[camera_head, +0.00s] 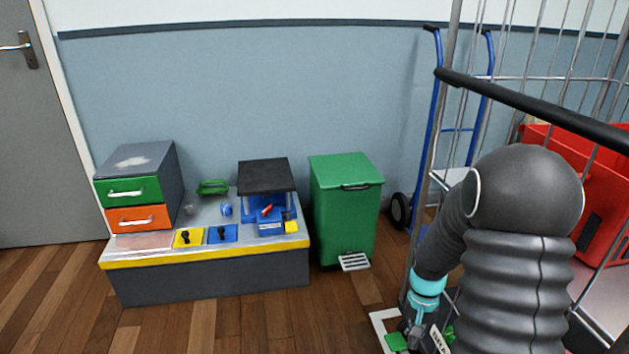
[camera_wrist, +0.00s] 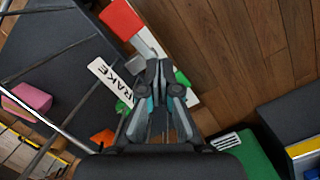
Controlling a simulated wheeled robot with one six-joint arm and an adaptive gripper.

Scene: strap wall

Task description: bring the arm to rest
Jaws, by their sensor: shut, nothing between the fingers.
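My gripper (camera_head: 415,335) hangs low in front of the wire roll cage, at the bottom of the head view. My dark arm covers part of the cage. In the wrist view my gripper (camera_wrist: 160,75) has its fingers together with nothing between them. I cannot tell whether the fingers touch a pad. The green pad (camera_head: 396,341) also shows in the head view, left of the gripper.
The wire cage with a black handle bar (camera_head: 530,105) and red crate (camera_head: 573,185) stands at right. A blue hand truck (camera_head: 435,120) leans behind it. A green pedal bin (camera_head: 345,210) and a low bench (camera_head: 210,280) with drawers stand left. Wooden floor is clear at front left.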

